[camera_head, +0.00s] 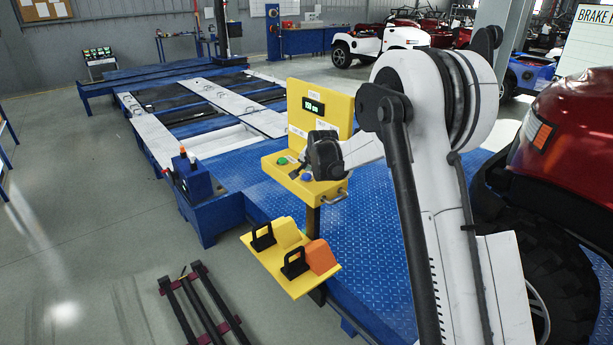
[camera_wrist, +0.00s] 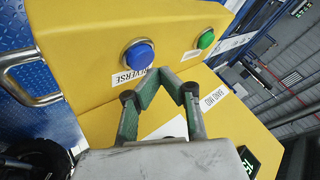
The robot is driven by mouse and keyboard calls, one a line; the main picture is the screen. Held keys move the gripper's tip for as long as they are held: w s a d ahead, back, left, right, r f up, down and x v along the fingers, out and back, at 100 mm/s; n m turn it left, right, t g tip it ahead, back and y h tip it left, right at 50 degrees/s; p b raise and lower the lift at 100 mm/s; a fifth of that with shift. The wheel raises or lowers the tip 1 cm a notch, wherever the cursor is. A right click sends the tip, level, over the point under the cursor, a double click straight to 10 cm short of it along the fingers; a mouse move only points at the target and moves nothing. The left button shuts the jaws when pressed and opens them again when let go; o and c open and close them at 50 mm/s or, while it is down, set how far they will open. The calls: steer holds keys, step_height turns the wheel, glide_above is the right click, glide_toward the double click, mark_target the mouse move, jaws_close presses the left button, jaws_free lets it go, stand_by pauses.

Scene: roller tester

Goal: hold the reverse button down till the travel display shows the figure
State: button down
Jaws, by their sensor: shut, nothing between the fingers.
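The yellow control console (camera_head: 335,92) stands on a post, with a small travel display (camera_head: 314,106) lit in green; its figure is too small to read surely. The blue button labelled REVERSE (camera_wrist: 138,56) shows in the wrist view, and in the head view (camera_head: 306,177). A green button (camera_wrist: 206,40) sits beside it, also in the head view (camera_head: 282,161). My gripper (camera_wrist: 163,76) is shut and empty, its fingertips close to the REVERSE button and overlapping the panel near its label; I cannot tell whether they touch anything. The display's edge shows in the wrist view (camera_wrist: 250,160).
A metal handle (camera_wrist: 30,80) juts from the console's edge. Below it, a yellow shelf (camera_head: 291,285) carries black handles and an orange block. A blue box with a red knob (camera_head: 191,175) stands to the left. A red vehicle (camera_head: 570,140) is close on the right.

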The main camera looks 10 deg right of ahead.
mark_target(307, 175)
steer(key=shift+f, duration=0.2)
stand_by(0.6)
steer(key=shift+f+b, duration=0.25)
steer(key=shift+b, duration=0.25)
steer(key=shift+f+b, duration=0.4)
steer(key=shift+f, duration=0.05)
stand_by(0.6)
steer(key=shift+r, duration=0.2)
stand_by(1.9)
steer(key=shift+r, duration=0.7)
steer(key=shift+p, duration=0.3)
steer(key=shift+r+p, duration=0.9)
steer(key=shift+r, duration=1.6)
